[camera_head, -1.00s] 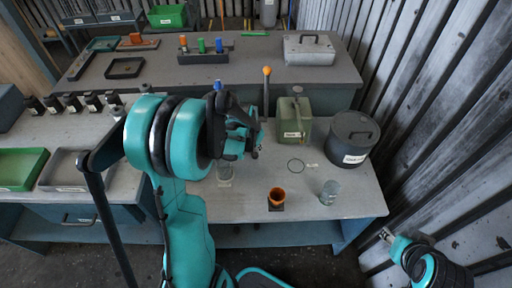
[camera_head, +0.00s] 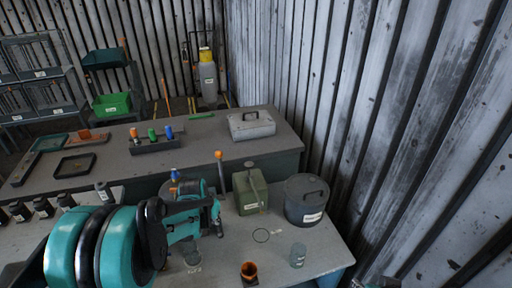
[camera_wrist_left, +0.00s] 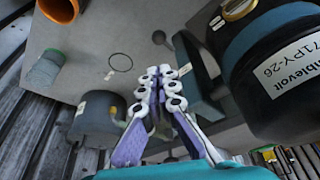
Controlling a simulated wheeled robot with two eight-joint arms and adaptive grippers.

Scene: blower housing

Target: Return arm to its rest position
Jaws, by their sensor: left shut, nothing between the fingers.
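My left gripper (camera_head: 214,214) is shut and empty, held above the near bench (camera_head: 335,259). In the left wrist view its fingertips (camera_wrist_left: 158,74) are together with nothing between them. In that view a large black cylinder (camera_wrist_left: 285,75) with a white label and a brass-coloured knob is close on the right. My left arm (camera_head: 95,250) fills the lower left of the head view and hides part of the bench. Only a small piece of what seems to be my right arm (camera_head: 377,283) shows at the bottom edge; its fingers are not clear.
A green can (camera_head: 250,196), a dark lidded pot (camera_head: 304,205), a thin ring (camera_head: 261,236), a clear jar (camera_head: 298,255) and an orange cup (camera_head: 249,269) stand or lie right of the gripper. A far bench (camera_head: 215,150) is behind. A corrugated wall (camera_head: 410,130) bounds the right.

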